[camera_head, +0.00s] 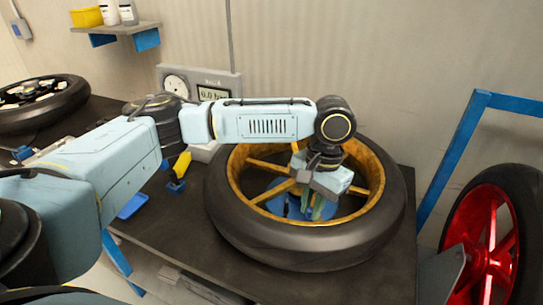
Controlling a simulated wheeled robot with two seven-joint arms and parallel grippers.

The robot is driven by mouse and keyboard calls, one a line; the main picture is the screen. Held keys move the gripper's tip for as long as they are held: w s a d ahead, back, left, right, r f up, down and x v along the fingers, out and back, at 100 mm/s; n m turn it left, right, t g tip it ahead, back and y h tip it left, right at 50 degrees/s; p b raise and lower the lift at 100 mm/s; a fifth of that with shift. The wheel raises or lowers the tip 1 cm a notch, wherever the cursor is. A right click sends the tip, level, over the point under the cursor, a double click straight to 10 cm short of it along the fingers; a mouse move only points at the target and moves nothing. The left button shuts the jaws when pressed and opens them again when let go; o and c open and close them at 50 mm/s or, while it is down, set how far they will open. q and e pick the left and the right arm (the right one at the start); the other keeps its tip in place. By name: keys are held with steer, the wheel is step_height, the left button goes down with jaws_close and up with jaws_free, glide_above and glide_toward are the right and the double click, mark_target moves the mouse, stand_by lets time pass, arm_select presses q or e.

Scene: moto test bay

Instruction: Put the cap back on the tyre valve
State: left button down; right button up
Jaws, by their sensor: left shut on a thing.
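A black tyre on a yellow-gold spoked rim, the wheel (245,228), lies flat on the dark workbench. My left arm reaches in from the left above it. My left gripper (316,208) points down inside the rim, near the hub and a blue disc (283,208) under the wheel's middle. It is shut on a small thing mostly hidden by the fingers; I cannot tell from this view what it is. I cannot make out the tyre valve or the cap. My right gripper is not in view.
Behind the wheel stands a grey gauge unit (228,79) with a dial and a display reading about 0.0. A blue tray (133,206) lies at the bench's front left. Another wheel (42,108) lies far left. A red-rimmed wheel (461,222) and blue frame (452,160) stand right.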

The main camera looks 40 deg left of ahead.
arm_select(q)
steer(key=m+p, duration=0.1)
steer(key=m, duration=0.1)
steer(key=r+m+p, duration=0.1)
steer(key=m, duration=0.1)
steer(key=w+m+y+p, duration=0.1)
steer(key=m, duration=0.1)
steer(key=shift+a+r, duration=0.2)
steer(key=shift+a, duration=0.15)
steer(key=w+a+m+t+p, duration=0.1)
steer(key=m+p, duration=0.3)
steer(key=m, duration=0.2)
steer(key=r+m+t+h+p, duration=0.1)
steer(key=r+m+t+p, duration=0.15)
steer(key=m+p, duration=1.35)
glide_above(287, 199)
steer(key=b, duration=0.6)
steer(key=m, duration=0.6)
steer(key=shift+s+f+m, duration=0.1)
steer(key=shift+f+m, duration=0.2)
steer(key=shift+f, duration=0.2)
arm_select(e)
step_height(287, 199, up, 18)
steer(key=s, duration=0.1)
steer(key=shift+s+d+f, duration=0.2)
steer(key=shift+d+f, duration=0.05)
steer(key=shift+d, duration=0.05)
